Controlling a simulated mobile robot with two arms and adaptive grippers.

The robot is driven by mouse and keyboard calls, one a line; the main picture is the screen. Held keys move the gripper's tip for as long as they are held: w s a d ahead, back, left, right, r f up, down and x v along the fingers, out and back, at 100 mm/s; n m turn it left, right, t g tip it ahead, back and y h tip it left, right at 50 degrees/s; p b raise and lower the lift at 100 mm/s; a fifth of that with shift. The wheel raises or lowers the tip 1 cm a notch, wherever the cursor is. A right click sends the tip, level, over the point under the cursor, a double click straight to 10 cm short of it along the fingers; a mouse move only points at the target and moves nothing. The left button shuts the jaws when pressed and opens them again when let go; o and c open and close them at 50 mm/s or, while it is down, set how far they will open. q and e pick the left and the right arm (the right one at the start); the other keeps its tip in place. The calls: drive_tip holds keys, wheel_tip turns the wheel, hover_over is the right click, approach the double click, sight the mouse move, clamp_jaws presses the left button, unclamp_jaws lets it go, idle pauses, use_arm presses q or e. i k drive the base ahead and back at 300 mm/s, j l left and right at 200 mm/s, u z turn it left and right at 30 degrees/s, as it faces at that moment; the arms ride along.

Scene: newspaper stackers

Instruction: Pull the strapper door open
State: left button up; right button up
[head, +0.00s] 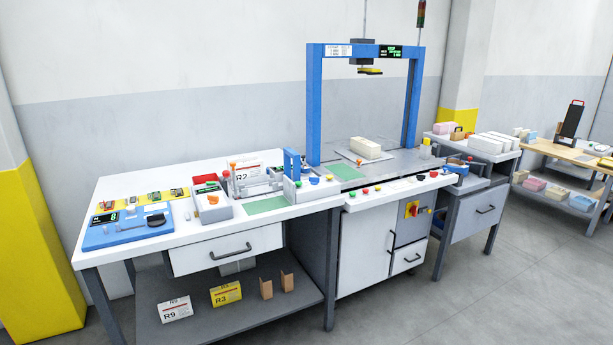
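The strapper (314,105) is the machine with the blue arch over a grey top, in the middle of the head view. Its lower cabinet has a large white front panel (366,248), a grey panel (403,232) with a red and yellow switch (412,209), and a small white front (398,264) with a dark handle (412,258). These fronts look closed. I cannot tell for certain which one is the strapper door. Neither of my grippers is in view.
A white workbench (150,240) with a drawer (228,248) and a lower shelf adjoins the strapper on the left. A grey drawer cabinet (472,222) stands to its right. A pale block (366,148) lies under the arch. The floor (500,300) in front right is clear.

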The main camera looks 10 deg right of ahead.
sight(368, 236)
drive_tip(key=i+l+z, duration=0.15)
drive_tip(key=i+z, duration=0.25)
drive_tip(key=i+l+z, duration=0.1)
drive_tip(key=z, duration=0.3)
drive_tip(key=i+j+z, duration=0.1)
drive_tip(key=i+z, duration=0.25)
drive_tip(key=i+j+z, duration=0.15)
drive_tip(key=i+z, duration=0.25)
drive_tip(key=i+l, duration=0.1)
drive_tip(key=i, duration=0.3)
drive_tip(key=i+l+z, duration=0.1)
drive_tip(key=i, duration=0.25)
